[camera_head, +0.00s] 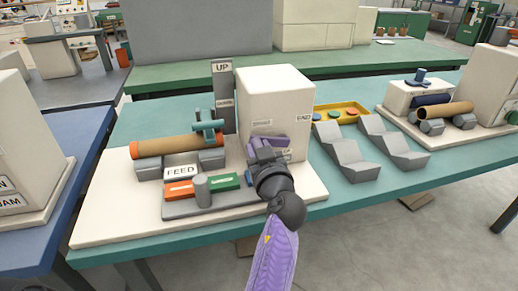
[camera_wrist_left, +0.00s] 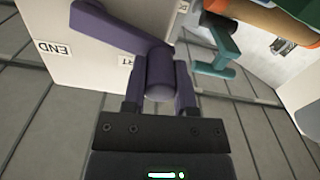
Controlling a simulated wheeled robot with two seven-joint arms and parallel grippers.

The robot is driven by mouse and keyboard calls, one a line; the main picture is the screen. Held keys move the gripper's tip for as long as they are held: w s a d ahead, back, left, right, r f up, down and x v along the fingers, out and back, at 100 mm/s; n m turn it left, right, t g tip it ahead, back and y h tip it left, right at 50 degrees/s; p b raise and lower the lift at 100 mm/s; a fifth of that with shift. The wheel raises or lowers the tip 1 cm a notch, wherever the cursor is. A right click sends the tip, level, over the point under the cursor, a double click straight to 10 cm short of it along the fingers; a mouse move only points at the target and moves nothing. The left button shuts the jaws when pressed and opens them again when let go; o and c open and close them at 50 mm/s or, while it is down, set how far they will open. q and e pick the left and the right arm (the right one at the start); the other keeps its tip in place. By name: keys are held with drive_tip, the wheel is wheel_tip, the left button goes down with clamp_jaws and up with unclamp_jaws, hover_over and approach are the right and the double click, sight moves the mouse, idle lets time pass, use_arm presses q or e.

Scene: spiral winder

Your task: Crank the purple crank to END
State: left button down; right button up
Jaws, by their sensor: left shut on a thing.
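The purple crank (camera_head: 278,142) is on the front of the white box (camera_head: 275,95), low down. It also shows in the left wrist view, with its arm (camera_wrist_left: 118,25) running from the upper left to a round handle (camera_wrist_left: 160,73). My left gripper (camera_head: 262,148) is shut on that handle, one finger on each side of it. An END label (camera_head: 303,119) is on the right of the box front. The END label (camera_wrist_left: 52,49) also shows in the left wrist view, left of a partly hidden label ending in RT (camera_wrist_left: 126,60). My right gripper is out of view.
Left of the box, a brown roll (camera_head: 175,147) lies on grey rollers, with a teal clamp-like part (camera_head: 208,127) over it. A FEED block (camera_head: 181,172) and orange and green blocks stand in front. Grey angled stands (camera_head: 345,155) and a yellow tray (camera_head: 340,112) are to the right.

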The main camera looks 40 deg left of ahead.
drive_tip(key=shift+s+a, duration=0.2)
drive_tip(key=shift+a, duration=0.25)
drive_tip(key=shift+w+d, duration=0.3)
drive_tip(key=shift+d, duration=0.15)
use_arm(q)
drive_tip(key=shift+r, duration=0.1)
idle(0.4)
